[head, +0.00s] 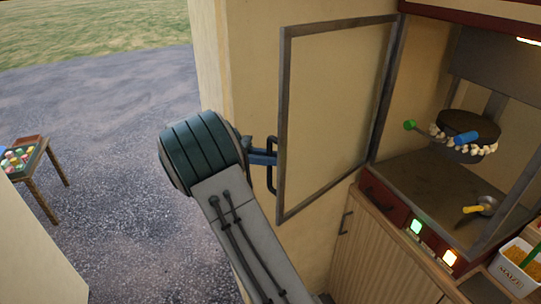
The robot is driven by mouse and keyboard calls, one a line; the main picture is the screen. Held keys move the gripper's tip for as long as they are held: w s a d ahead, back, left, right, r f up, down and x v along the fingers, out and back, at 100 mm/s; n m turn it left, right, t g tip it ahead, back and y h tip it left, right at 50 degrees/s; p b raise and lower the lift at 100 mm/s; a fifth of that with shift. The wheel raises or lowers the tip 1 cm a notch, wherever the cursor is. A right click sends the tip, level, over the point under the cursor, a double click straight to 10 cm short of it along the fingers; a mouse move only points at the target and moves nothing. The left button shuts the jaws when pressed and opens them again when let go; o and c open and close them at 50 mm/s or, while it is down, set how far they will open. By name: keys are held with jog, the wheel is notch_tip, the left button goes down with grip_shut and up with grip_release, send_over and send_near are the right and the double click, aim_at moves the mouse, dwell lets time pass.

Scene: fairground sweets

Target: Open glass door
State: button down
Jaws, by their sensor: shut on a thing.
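The glass door (337,23) of a popcorn cabinet has a grey metal frame and stands swung wide open to the left of the cabinet. Its pane is clear and the cream wall shows through it. A dark handle (272,179) sits on the door's left edge. My gripper (268,158) is shut on this handle, with its blue fingers reaching it from the left. My green and grey arm hides part of the gripper. The cabinet's opening is uncovered, and a dark kettle (470,122) with popcorn at its rim hangs inside.
A yellow-handled scoop (480,207) lies on the cabinet floor (420,190). Lit green and orange switches sit on the red front. A white tub (515,270) stands at lower right. A small table (47,174) with colourful sweets is outside at left. Open paving lies beyond the wall.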

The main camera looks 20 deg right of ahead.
jog(key=shift+d, duration=0.15)
jog(key=c, duration=1.8)
grip_release()
jog(key=shift+d, duration=0.15)
jog(key=v, duration=1.4)
